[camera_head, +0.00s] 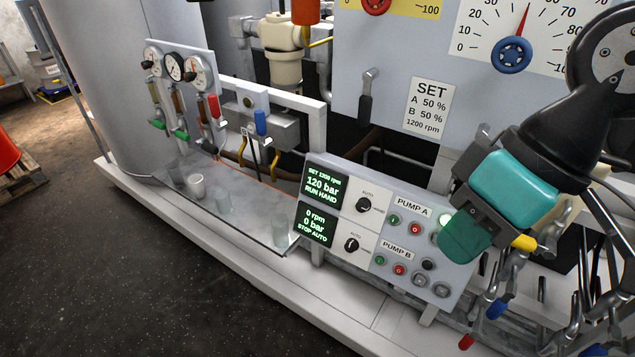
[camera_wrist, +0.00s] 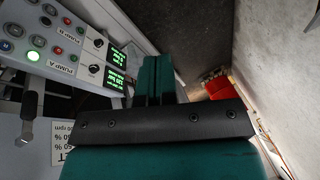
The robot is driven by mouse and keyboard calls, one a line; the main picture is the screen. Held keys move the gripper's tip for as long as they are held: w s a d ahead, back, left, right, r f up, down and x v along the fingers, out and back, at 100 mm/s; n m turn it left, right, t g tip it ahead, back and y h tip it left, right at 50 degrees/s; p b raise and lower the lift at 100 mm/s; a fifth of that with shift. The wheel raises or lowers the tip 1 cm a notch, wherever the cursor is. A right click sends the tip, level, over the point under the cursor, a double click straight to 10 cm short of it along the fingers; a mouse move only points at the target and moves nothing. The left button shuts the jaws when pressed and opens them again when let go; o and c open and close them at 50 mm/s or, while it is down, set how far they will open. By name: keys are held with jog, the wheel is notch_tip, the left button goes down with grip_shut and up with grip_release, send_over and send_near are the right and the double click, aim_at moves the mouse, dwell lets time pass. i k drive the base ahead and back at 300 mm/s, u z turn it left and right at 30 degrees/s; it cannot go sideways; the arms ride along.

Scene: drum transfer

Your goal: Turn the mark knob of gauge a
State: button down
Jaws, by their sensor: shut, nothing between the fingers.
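A white dial (camera_head: 484,20) at the top right of the head view has a red needle and a blue knob (camera_head: 511,54) below it. The needle points a little right of straight up. Left of it, a yellow dial plate (camera_head: 425,8) with a red knob (camera_head: 376,3) is cut by the top edge. No letter naming either dial is visible. My gripper (camera_head: 462,240) is shut and empty, in front of the right end of the pump panel, well below the blue knob. Its teal fingers (camera_wrist: 155,78) lie together in the wrist view. Neither dial shows there.
The pump panel (camera_head: 372,235) has lit displays, switches and buttons. A SET card (camera_head: 429,107) reads A 50 %, B 50 %, 1200 rpm. Small gauges (camera_head: 174,67) and valves stand at left. Several levers (camera_head: 540,310) crowd the lower right.

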aim_at(146, 65)
jog(key=u, duration=1.8)
jog(key=i, duration=5.9)
jog(key=z, duration=3.95)
